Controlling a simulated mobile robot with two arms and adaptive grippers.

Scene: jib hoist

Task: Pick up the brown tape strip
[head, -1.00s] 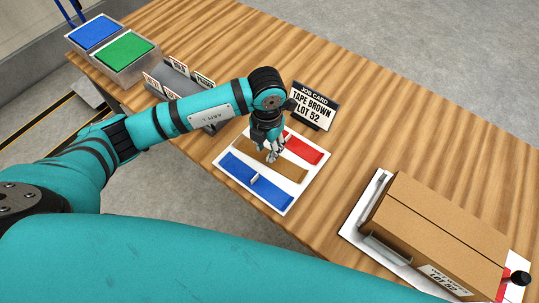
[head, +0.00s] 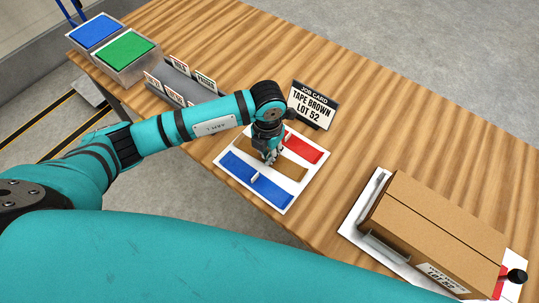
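The brown tape strip (head: 291,172) lies on a white board (head: 284,207) between a blue strip (head: 240,170) and a red strip (head: 305,150). The blue and red strips each carry a small pale upright tab. My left gripper (head: 270,161) points down at the middle of the brown strip and hides that part of it. Its fingertips look close together, at or just above the strip. I cannot tell whether they hold anything. My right gripper is out of view.
A job card (head: 311,106) reading "TAPE BROWN LOT 52" stands behind the board. A cardboard box (head: 435,225) sits at right. A rack of small cards (head: 175,84) and bins with blue (head: 95,31) and green (head: 125,47) tops stand at far left. Table space behind the box is clear.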

